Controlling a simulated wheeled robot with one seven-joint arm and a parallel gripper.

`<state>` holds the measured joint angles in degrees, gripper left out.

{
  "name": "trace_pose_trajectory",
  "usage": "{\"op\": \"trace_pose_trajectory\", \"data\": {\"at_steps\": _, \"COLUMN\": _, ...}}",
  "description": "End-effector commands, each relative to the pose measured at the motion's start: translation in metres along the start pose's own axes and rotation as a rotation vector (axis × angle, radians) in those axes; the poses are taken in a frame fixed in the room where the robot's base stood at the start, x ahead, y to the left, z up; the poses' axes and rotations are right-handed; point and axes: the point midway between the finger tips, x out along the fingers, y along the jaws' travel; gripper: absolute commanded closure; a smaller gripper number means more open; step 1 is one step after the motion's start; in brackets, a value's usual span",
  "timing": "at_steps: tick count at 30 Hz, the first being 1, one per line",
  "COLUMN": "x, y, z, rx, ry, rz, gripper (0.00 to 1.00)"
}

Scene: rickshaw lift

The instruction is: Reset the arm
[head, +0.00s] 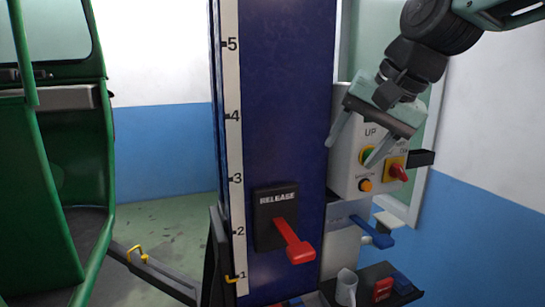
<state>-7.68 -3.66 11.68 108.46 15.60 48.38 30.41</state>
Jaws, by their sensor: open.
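My gripper (350,152) comes in from the upper right on my dark arm. It is open and empty, its two pale fingers apart and pointing down-left. It is in front of the grey control box (345,178), which is marked "UP". A green button (368,156), an orange button (365,185) and a red switch on a yellow plate (397,171) show on the box. One finger lies close to the green button; I cannot tell whether it touches. The red release lever (294,243) on the blue column (285,110) angles down to the right.
A green rickshaw (60,180) stands at the left beside a lift arm (150,267) with yellow fittings. The column bears a numbered scale (231,120) with a yellow pointer near 1.

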Motion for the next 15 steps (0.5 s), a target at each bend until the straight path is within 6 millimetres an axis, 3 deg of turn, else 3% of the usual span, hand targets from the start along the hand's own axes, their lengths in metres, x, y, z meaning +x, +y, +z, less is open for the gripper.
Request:
{"op": "trace_pose_trajectory", "data": {"at_steps": 1, "x": 0.029, "y": 0.012, "z": 0.034, "rx": -0.087, "ry": -0.048, "rz": 0.031, "gripper": 0.41}}
{"op": "trace_pose_trajectory", "data": {"at_steps": 6, "x": 0.092, "y": 0.057, "z": 0.131, "rx": -0.399, "ry": -0.189, "rz": 0.118, "gripper": 0.41}}
{"op": "trace_pose_trajectory", "data": {"at_steps": 12, "x": 0.136, "y": 0.126, "z": 0.227, "rx": -0.747, "ry": -0.348, "rz": 0.193, "gripper": 0.41}}
{"op": "trace_pose_trajectory", "data": {"at_steps": 15, "x": 0.145, "y": 0.154, "z": 0.256, "rx": -0.869, "ry": -0.403, "rz": 0.214, "gripper": 0.41}}
